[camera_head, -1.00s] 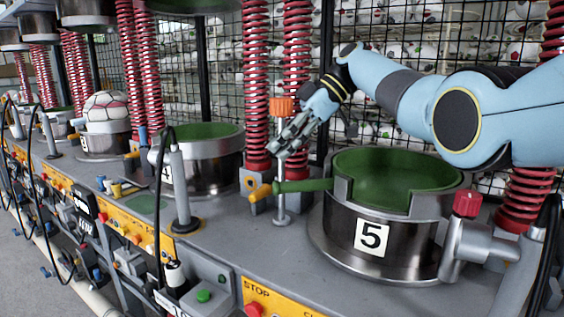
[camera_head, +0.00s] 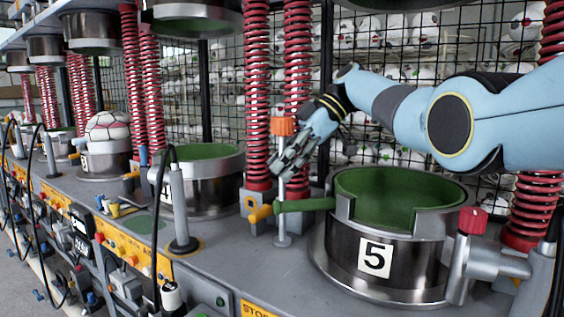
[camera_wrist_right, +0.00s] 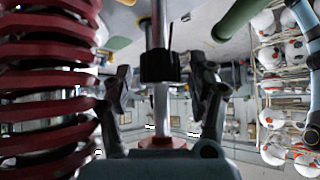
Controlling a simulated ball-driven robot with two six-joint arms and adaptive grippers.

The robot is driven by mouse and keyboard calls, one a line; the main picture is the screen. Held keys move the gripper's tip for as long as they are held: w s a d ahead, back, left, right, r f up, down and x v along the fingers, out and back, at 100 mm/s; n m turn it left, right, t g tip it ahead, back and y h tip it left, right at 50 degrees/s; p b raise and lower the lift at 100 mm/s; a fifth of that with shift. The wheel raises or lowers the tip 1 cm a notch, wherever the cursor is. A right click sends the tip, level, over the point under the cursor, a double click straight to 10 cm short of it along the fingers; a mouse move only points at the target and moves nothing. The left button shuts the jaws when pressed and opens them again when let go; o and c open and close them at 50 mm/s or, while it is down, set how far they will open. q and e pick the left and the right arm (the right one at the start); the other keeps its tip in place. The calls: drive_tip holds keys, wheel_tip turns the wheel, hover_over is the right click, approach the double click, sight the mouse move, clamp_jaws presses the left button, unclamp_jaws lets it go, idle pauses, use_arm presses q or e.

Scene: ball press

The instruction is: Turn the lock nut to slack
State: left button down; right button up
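An orange faceted knob (camera_head: 284,126) sits at the top of an upright steel rod (camera_head: 283,215) beside the green cup of press 5 (camera_head: 375,257). In the right wrist view, a black collar (camera_wrist_right: 160,66) is around the rod; I cannot tell which of the two is the lock nut. The knob shows there as an orange edge (camera_wrist_right: 163,142), low in the picture. My right gripper (camera_head: 284,164) is at the rod, just below the knob. Its fingers are apart on either side of the rod, with gaps visible. My left gripper is out of view.
Red springs (camera_head: 298,90) stand close behind the gripper. A red knob (camera_head: 472,220) is at the right of the cup. More presses (camera_head: 200,185) line the bench leftward.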

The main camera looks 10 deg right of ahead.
drive_tip(key=shift+r, duration=0.15)
wheel_tip(320, 180, up, 10)
drive_tip(key=shift+f, duration=0.1)
idle(0.3)
